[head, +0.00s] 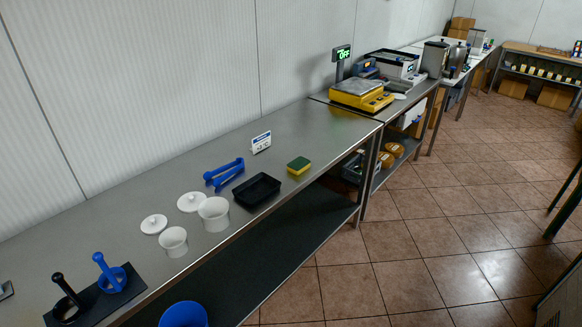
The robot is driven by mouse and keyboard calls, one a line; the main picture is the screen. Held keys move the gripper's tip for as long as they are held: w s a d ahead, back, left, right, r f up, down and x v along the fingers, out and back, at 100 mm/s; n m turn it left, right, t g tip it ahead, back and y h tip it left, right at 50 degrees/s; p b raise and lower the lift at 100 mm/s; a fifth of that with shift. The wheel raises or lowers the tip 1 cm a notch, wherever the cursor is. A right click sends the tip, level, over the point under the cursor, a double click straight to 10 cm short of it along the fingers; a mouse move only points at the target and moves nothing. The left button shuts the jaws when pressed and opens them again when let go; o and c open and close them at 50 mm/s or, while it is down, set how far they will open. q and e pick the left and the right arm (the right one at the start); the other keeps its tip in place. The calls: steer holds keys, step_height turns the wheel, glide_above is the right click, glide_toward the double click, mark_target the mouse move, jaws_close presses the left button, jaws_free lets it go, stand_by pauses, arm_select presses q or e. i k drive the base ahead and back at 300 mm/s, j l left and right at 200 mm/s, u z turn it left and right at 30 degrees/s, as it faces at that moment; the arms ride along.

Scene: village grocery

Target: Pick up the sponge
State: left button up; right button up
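The sponge (299,165), yellow with a green face on top, lies on the long steel table (335,135) near its front edge. It sits to the right of a black tray (257,190), apart from it. Nothing touches or covers the sponge. Neither of my grippers shows in the head view.
A yellow scale (361,95) stands farther back. A blue bucket (184,315) is below the front edge. The tiled floor at right is mostly clear.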

mark_target(299, 165)
steer(key=i+l+u, duration=0.1)
steer(key=u, duration=0.25)
steer(key=i+l+u, duration=0.15)
steer(key=u, duration=0.2)
steer(key=l+u, duration=0.2)
steer(key=u, duration=0.15)
steer(key=i+l+u, duration=0.1)
steer(key=l, duration=0.25)
steer(key=i+l+u, duration=0.15)
steer(key=l, duration=0.2)
steer(key=i+l+u, duration=0.1)
steer(key=l, duration=0.25)
